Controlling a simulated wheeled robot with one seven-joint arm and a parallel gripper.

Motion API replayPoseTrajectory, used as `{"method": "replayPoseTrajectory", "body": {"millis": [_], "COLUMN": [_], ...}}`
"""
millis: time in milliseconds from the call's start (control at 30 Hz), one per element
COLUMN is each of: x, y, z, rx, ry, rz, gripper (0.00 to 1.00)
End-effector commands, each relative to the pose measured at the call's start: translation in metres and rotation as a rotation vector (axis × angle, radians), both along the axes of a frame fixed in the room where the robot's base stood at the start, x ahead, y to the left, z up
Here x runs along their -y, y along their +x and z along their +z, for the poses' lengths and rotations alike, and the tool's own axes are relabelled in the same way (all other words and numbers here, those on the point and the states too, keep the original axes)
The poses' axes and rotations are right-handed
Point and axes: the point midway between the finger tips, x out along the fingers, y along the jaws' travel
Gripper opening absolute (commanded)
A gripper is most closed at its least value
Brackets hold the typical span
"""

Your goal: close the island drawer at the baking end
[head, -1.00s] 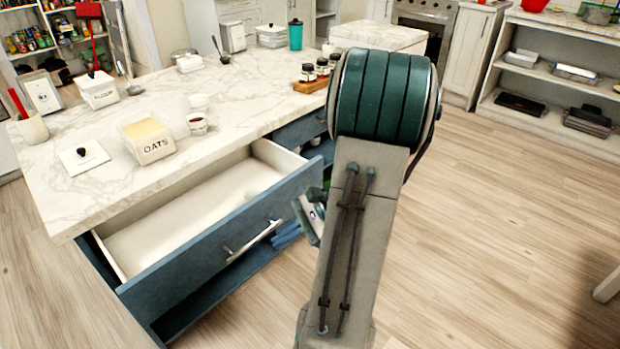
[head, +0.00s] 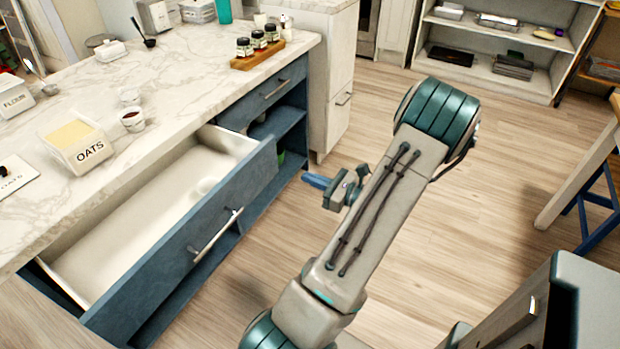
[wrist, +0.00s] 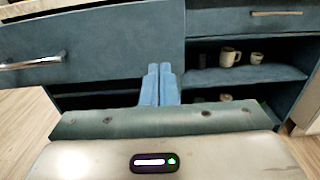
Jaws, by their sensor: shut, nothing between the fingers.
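The island drawer (head: 190,255) with a blue front and a bar handle (head: 215,236) stands pulled out below the marble top. Its pale inside (head: 150,215) looks empty. In the wrist view the drawer front (wrist: 110,45) fills the upper left, with its handle (wrist: 32,61) at the left edge. My gripper (head: 306,180) is in front of the island, to the right of the drawer's right end, with its blue fingers pointing toward the island. In the wrist view the fingers (wrist: 160,70) are together and empty, near the drawer front's lower right. I cannot tell whether they touch it.
The island top (head: 175,85) holds an oats box (head: 82,145), a small cup (head: 132,119) and a wooden spice tray (head: 257,55). Open shelves with mugs (wrist: 229,57) lie right of the drawer. The floor (head: 440,230) is clear; a blue-legged table (head: 590,190) stands at the right.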

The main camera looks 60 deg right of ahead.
Motion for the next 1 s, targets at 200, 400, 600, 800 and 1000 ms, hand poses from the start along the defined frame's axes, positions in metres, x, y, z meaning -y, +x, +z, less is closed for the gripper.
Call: {"method": "replayPoseTrajectory", "body": {"millis": [200,400,600,800,1000], "x": [-0.005,-0.008,-0.009,-0.009,-0.009], "y": [0.05,0.085,0.104,0.107,0.107], "z": [-0.001,-0.001,0.0,0.0,0.0], "rx": [0.001,0.001,0.0,-0.001,-0.001], "ry": [-0.001,-0.002,-0.001,-0.001,-0.001], "rz": [0.006,0.005,0.004,0.001,0.002], "gripper": [0.0,0.0,0.0,0.0,0.0]}}
